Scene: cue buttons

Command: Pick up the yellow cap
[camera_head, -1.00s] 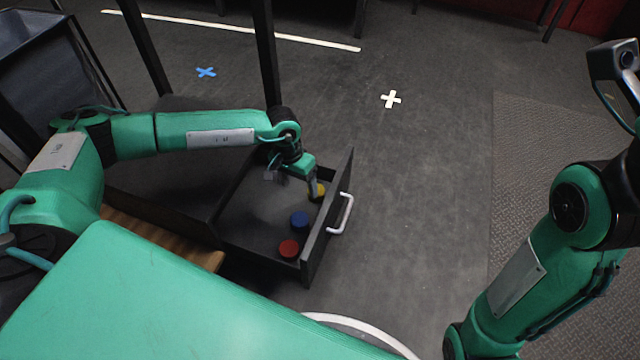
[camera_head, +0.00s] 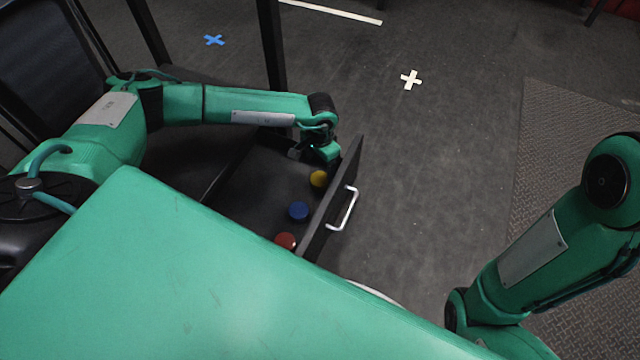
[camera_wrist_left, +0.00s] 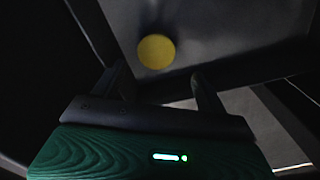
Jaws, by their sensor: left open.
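The yellow cap (camera_head: 319,179) is a small round disc in the open drawer (camera_head: 245,190), near its far right corner. My left gripper (camera_head: 322,160) is over that corner, just beyond the cap in the head view, and its fingers are mostly hidden there. In the left wrist view the yellow cap (camera_wrist_left: 156,51) lies ahead of the two spread fingertips of the left gripper (camera_wrist_left: 158,80), with nothing between them. My right arm shows at the right, but its gripper is outside the view.
A blue cap (camera_head: 298,211) and a red cap (camera_head: 286,241) are in the same drawer, nearer to me. The drawer's front panel (camera_head: 335,197) with its pale handle (camera_head: 344,208) stands right beside the caps. Dark table legs rise behind.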

